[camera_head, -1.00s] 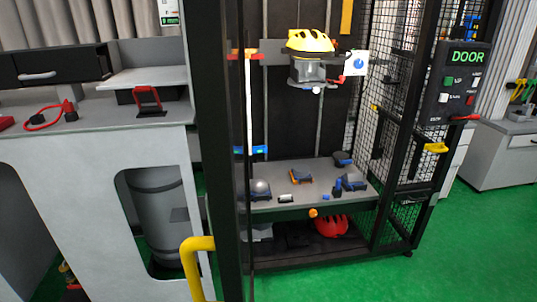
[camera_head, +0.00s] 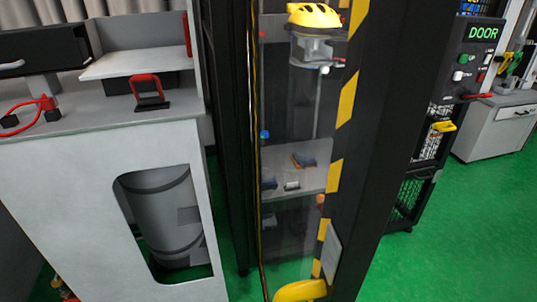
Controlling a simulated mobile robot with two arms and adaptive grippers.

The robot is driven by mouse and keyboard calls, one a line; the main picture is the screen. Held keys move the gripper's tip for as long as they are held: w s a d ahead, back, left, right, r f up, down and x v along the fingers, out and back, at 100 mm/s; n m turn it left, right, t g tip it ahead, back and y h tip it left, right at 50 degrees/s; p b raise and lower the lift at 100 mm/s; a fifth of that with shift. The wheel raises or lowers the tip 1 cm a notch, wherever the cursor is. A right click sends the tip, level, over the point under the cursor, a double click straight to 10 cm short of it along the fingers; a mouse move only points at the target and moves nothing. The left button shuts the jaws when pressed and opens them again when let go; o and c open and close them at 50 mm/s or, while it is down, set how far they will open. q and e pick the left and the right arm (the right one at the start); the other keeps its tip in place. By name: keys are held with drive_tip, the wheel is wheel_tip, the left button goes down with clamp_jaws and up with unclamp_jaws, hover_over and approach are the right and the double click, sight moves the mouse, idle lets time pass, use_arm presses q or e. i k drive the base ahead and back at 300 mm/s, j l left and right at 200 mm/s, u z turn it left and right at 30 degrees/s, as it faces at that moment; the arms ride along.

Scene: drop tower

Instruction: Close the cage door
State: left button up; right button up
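The cage (camera_head: 230,120) is a tall black-framed tower in the middle of the head view. Its door (camera_head: 290,120) is a see-through panel with a dark frame and a yellow-black striped edge (camera_head: 346,100). A yellow handle (camera_head: 300,291) shows low on the door, partly cut off by the bottom edge of the picture. The door stands in front of the cage interior, and I cannot tell whether it meets the far post. Neither of my grippers is in view.
Behind the panel are a yellow helmet (camera_head: 313,15) and a shelf with small tools. A control box reading DOOR (camera_head: 478,50) is at the right. A grey bench (camera_head: 100,190) stands close at the left. Green floor (camera_head: 450,235) is clear at the right.

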sight(396, 49)
drive_tip(key=k+j, duration=0.3)
drive_tip(key=k, duration=0.15)
drive_tip(key=k+j+z, duration=0.1)
drive_tip(key=k+j, duration=0.5)
drive_tip(key=j+z, duration=0.05)
